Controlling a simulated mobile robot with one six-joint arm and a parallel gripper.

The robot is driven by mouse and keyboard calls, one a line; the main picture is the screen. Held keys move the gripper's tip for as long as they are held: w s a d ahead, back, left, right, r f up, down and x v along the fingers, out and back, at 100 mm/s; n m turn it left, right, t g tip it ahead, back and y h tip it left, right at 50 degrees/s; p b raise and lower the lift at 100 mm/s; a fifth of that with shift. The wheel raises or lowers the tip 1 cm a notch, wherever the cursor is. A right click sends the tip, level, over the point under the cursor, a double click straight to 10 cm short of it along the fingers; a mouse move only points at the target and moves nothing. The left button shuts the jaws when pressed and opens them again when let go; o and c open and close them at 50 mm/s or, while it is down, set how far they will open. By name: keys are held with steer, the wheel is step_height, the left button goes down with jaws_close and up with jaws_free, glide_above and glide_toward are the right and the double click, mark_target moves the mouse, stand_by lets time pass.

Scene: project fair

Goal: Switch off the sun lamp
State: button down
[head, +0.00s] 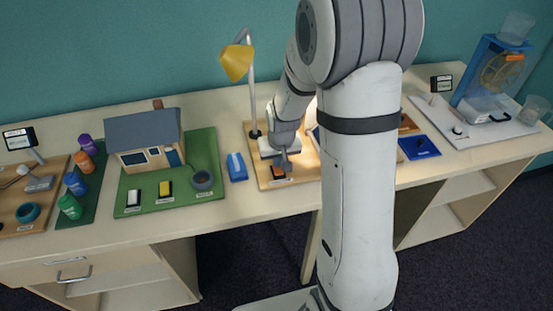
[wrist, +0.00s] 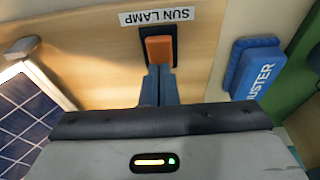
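The sun lamp (head: 237,62) has a yellow shade on a grey post at the back of a wooden board (head: 262,182). A bright warm patch on the board shows it is lit. Its orange rocker switch (wrist: 159,49) sits in a dark frame by the "SUN LAMP" label (wrist: 157,16); it also shows in the head view (head: 278,172). My gripper (wrist: 160,70) is shut and empty, its fingers side by side. The fingertips are at the near edge of the switch; I cannot tell whether they touch it. My arm hides part of the board in the head view.
A solar panel (wrist: 22,115) stands left of my fingers in the wrist view. A blue duster (wrist: 255,68) lies to the right; it shows left of the board in the head view (head: 236,167). A model house (head: 146,140) with switches stands farther left.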

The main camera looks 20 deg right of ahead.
mark_target(279, 172)
steer(key=shift+s+a, duration=0.1)
steer(key=shift+a, duration=0.1)
steer(key=shift+s, duration=0.1)
steer(key=shift+s+d+r, duration=0.1)
steer(key=shift+s, duration=0.6)
steer(key=shift+r, duration=0.1)
steer(key=v, duration=0.1)
steer(key=p+v, duration=0.2)
steer(key=shift+w+r, duration=0.25)
steer(key=shift+r, duration=0.25)
steer(key=s+v, duration=0.1)
steer(key=v, duration=0.8)
steer(key=shift+s+b, duration=0.35)
steer(key=shift+s, duration=0.15)
steer(key=shift+r, duration=0.1)
